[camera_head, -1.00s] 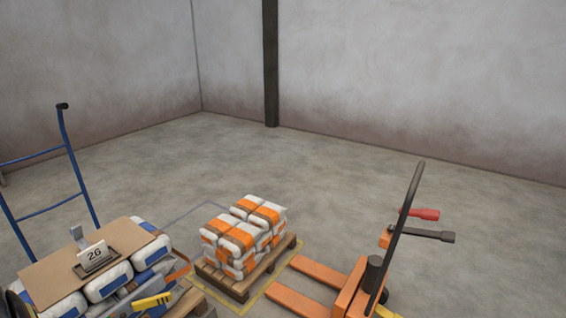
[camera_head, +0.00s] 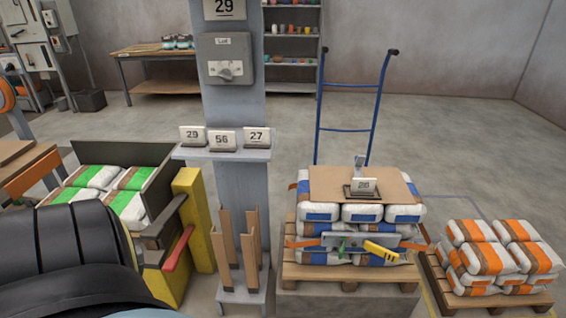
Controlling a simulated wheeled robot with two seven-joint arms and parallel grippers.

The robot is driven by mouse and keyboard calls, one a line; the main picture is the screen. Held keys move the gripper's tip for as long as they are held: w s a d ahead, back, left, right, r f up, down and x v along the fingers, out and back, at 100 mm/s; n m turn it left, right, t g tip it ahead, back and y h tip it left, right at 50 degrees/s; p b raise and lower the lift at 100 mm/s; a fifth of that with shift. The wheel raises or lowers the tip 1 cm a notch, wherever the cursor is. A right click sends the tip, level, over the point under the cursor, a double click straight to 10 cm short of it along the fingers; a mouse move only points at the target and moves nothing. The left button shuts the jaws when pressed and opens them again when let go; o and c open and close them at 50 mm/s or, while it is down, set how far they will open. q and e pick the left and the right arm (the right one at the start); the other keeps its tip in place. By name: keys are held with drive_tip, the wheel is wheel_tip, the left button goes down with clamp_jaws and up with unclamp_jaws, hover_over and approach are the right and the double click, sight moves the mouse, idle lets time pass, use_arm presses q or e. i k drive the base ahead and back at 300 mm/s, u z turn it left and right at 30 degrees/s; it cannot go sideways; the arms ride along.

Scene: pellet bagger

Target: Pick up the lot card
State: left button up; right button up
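Three white number cards stand in a row on a small grey shelf (camera_head: 225,155) on a column. They are card 29 (camera_head: 192,134) at left, card 56 (camera_head: 222,139) in the middle and card 27 (camera_head: 257,135) at right. Another card (camera_head: 363,185), reading 26 or similar, stands in a dark holder on a cardboard sheet (camera_head: 330,184) over a stack of blue-banded bags (camera_head: 361,213). Above the shelf is a grey box labelled Lot (camera_head: 226,59) with a knob, under a 29 sign (camera_head: 226,8). I cannot make out either of my grippers.
Green-banded bags (camera_head: 98,176) lie in a bin at left beside a yellow post (camera_head: 193,200) with a red lever. A dark ribbed shape (camera_head: 60,250) fills the lower left. Orange-banded bags (camera_head: 500,240) sit on a pallet at right. A blue hand truck (camera_head: 350,130) stands behind the blue-banded stack.

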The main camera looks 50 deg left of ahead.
sight(360, 186)
drive_tip(key=u, duration=1.75)
drive_tip(key=i, duration=1)
